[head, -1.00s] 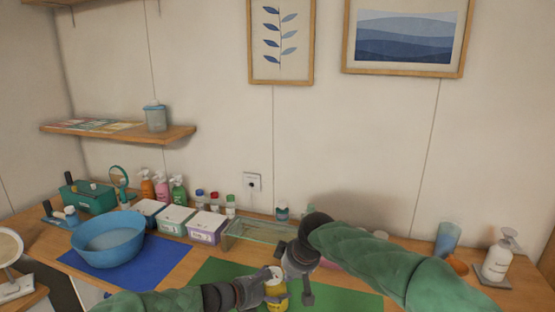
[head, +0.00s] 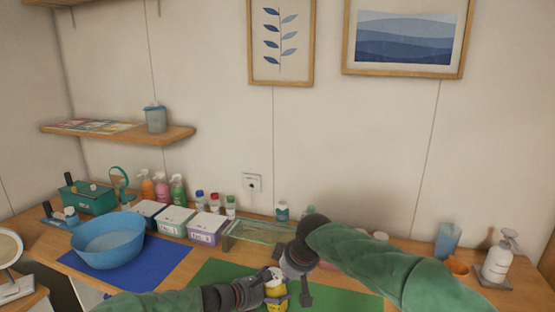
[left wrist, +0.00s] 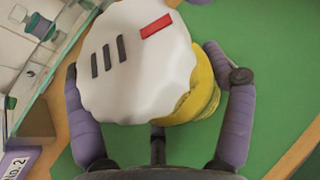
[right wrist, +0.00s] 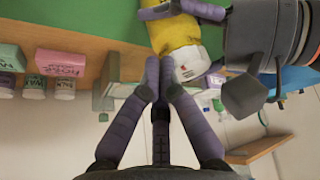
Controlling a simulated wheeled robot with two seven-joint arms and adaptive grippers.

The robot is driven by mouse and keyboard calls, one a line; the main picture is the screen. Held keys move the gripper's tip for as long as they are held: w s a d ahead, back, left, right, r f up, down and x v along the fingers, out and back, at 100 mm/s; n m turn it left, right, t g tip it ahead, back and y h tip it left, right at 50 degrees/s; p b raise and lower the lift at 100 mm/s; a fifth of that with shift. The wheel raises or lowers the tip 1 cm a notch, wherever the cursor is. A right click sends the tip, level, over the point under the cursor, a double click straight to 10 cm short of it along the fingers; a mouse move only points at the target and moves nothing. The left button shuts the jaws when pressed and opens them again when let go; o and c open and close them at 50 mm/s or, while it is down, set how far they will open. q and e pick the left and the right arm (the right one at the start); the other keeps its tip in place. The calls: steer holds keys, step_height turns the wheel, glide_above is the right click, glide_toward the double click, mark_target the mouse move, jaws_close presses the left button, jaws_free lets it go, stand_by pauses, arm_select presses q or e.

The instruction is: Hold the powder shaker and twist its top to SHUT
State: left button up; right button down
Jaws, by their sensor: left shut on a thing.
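The powder shaker has a yellow body (head: 278,305) and a white scalloped top (left wrist: 140,62) with three dark slots and a red mark. My left gripper (left wrist: 160,90) is shut around the shaker, one finger on each side, and holds it above the green mat (head: 215,272). Which way the top is set, I cannot tell. My right gripper (right wrist: 160,62) has its fingertips together, with nothing seen between them. In the right wrist view they are close beside the white top (right wrist: 190,64); contact is unclear. In the head view the right gripper (head: 303,290) is just right of the shaker.
A glass stand (head: 260,232) is behind the grippers. White-lidded boxes (head: 207,228), a blue bowl (head: 107,255) on a blue mat (head: 165,262), and pump bottles (head: 178,190) stand to the left. A white dispenser (head: 497,262) stands at far right.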

steer(key=shift+w+a, duration=0.1)
steer(key=shift+a, duration=0.15)
